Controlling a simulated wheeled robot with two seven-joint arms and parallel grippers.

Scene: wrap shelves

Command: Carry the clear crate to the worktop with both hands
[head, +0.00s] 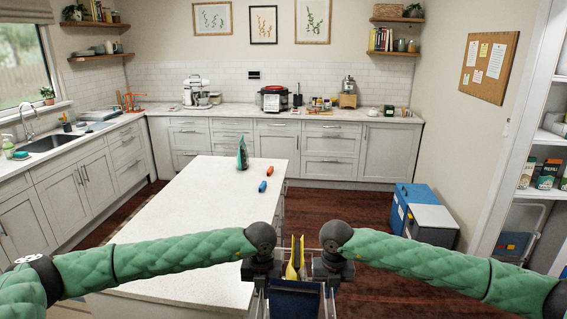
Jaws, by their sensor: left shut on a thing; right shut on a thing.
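The clear crate (325,300) is low in the middle of the head view, between my two grippers, with its lower part cut off by the frame edge. It holds a yellow item (294,262) and a dark blue item (295,298). My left gripper (265,282) is shut on the crate's left side. My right gripper (322,280) is shut on its right side. The pale island worktop (190,212) lies ahead and to the left; the crate is by its near right corner. I cannot tell the crate's height against the top.
A teal pack (242,153), an orange item (270,169) and a blue item (262,186) are at the island's far right. Its middle is clear. Blue (410,199) and grey (432,226) bins stand on the floor right. The back counter (230,112) holds appliances.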

